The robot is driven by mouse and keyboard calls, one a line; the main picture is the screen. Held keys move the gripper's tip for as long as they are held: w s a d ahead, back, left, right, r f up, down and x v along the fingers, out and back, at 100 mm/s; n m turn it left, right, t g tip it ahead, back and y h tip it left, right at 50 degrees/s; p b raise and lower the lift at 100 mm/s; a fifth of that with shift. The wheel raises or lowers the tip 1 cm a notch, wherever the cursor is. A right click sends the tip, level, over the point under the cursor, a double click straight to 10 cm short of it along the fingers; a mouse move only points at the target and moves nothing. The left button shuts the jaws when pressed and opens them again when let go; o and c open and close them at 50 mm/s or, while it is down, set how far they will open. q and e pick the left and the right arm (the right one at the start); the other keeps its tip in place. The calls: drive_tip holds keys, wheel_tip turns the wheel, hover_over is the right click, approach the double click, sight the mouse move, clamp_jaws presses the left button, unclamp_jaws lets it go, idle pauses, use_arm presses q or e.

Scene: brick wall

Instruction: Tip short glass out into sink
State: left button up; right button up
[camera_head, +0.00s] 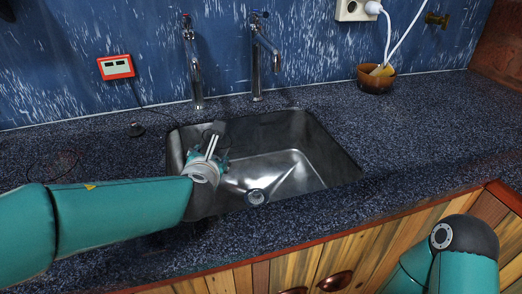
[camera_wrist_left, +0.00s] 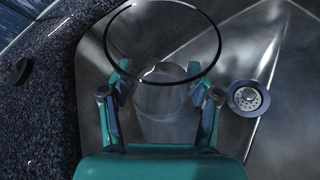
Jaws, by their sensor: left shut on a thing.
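The short glass (camera_wrist_left: 166,90) is clear, and its dark round rim shows at the top of the left wrist view. My left gripper (camera_head: 212,146) is shut on it, with a finger on each side of the glass in the left wrist view (camera_wrist_left: 160,92). The gripper is over the left part of the steel sink (camera_head: 335,160). The drain (camera_head: 256,197) lies to the right of the glass in the left wrist view (camera_wrist_left: 248,98). The glass is hard to make out in the head view. I cannot tell its tilt or contents. My right gripper is out of view.
Two metal taps (camera_head: 194,70) (camera_head: 257,65) stand behind the sink. A brown bowl (camera_head: 376,79) sits at the back right, below a white socket (camera_head: 355,10) with cables. The speckled counter (camera_head: 420,130) is clear right of the sink. A small dark disc (camera_head: 135,130) lies to the left.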

sight(223, 139)
use_arm(q)
drive_tip(key=d+r+m+y+p, duration=0.1)
drive_tip(key=r+m+p, duration=0.1)
drive_tip(key=p, duration=0.1)
drive_tip(key=shift+d+r+p, duration=0.15)
drive_tip(key=shift+d+p, duration=0.25)
drive_tip(key=shift+d+f+m+y+p, duration=0.15)
drive_tip(key=shift+f+m+y+p, duration=0.2)
drive_tip(key=shift+m+y, duration=0.2)
drive_tip(key=shift+r+m+y+p, duration=0.45)
drive_tip(key=shift+r+m+p, duration=0.15)
drive_tip(key=shift+p, duration=0.4)
drive_tip(key=shift+r+m+t+y+p, duration=0.45)
drive_tip(key=shift+m+y+p, duration=0.15)
drive_tip(key=shift+m+p, duration=0.15)
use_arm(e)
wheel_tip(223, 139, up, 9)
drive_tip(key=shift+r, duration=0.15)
use_arm(q)
drive_tip(key=shift+r+m, duration=0.35)
drive_tip(key=shift+m, duration=0.05)
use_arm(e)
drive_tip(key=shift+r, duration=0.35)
use_arm(q)
drive_tip(key=shift+d+y+p, duration=0.1)
drive_tip(key=shift+y+p, duration=0.2)
drive_tip(key=shift+p, duration=0.05)
